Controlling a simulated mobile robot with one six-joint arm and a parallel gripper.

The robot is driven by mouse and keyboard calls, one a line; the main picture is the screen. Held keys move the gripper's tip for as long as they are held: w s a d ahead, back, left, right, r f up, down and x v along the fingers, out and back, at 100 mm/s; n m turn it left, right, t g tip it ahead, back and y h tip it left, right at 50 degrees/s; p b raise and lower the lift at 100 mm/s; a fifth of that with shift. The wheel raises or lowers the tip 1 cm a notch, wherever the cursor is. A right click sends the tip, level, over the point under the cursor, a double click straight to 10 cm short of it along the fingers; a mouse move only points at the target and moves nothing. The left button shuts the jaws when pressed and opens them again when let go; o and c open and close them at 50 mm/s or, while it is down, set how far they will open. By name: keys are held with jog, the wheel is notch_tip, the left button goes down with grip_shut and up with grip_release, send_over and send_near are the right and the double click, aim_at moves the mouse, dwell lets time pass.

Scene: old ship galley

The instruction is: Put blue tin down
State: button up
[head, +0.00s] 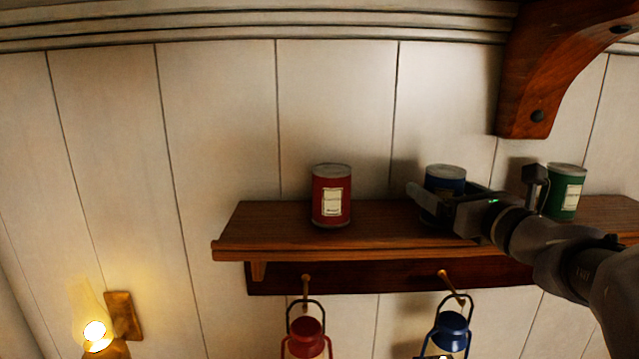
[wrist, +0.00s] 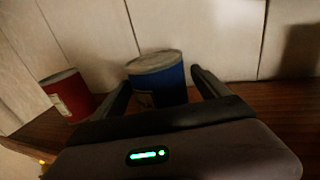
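The blue tin (head: 446,174) stands upright on the wooden shelf (head: 270,224), between a red tin (head: 331,196) and a green tin (head: 565,192). My gripper (head: 436,199) is at the blue tin and hides its lower part in the head view. In the wrist view, the blue tin (wrist: 158,80) shows between the two spread fingers of my gripper (wrist: 163,88), with a narrow gap at the right finger. The gripper looks open. The tin's base is hidden behind the gripper body.
The red tin also shows at the left in the wrist view (wrist: 68,97). A red lantern (head: 307,332) and a blue lantern (head: 451,328) hang from pegs below the shelf. A wooden bracket (head: 548,70) juts out above right. A lit wall lamp (head: 97,330) is at lower left.

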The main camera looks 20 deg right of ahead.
jog(key=shift+s+d+r, duration=0.1)
jog(key=shift+s+r, duration=0.05)
jog(key=shift+s, duration=0.05)
jog(key=s+b, duration=0.2)
jog(key=s, duration=0.9)
jog(key=shift+s, duration=0.3)
